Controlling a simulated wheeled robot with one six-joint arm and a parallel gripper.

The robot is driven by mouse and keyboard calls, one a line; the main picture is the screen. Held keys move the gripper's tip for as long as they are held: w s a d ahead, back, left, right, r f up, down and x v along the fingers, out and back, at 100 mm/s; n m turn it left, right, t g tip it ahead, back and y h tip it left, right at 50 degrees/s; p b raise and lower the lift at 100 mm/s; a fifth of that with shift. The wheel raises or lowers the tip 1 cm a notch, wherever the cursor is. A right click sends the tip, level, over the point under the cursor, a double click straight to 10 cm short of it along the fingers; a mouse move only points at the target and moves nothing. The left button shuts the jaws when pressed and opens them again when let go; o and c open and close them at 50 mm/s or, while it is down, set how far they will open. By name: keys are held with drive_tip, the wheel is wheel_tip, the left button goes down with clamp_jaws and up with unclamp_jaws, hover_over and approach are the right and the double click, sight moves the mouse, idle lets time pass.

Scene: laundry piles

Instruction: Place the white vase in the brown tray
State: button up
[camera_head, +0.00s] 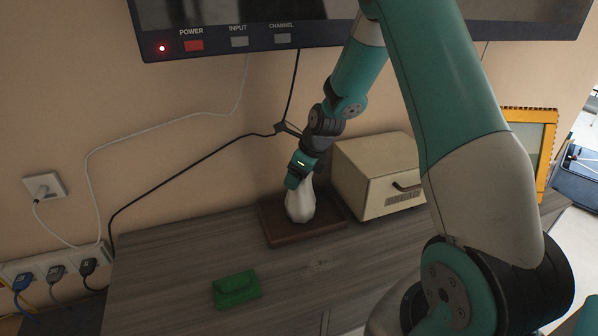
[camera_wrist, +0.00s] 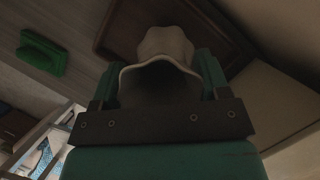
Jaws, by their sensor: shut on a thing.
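The white vase (camera_head: 301,204) stands upright at the brown tray (camera_head: 273,232) on the wooden cabinet, within the tray's outline in the head view. Whether its base touches the tray cannot be told for certain. My gripper (camera_head: 299,178) is shut on the top of the vase from above. In the wrist view the vase (camera_wrist: 166,50) sits between the two green fingers of my gripper (camera_wrist: 162,80), its wavy mouth towards the camera. Part of the brown tray (camera_wrist: 112,32) shows behind it. The fingers hide some of the vase's sides.
A cream box with a handle (camera_head: 372,178) stands close to the tray's right. The cabinet top (camera_head: 160,262) left of the tray is clear. A television (camera_head: 330,22) and cables are on the wall behind.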

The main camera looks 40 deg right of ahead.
drive_tip(key=shift+f, duration=0.2)
drive_tip(key=o, duration=1.4)
drive_tip(key=shift+r, duration=0.1)
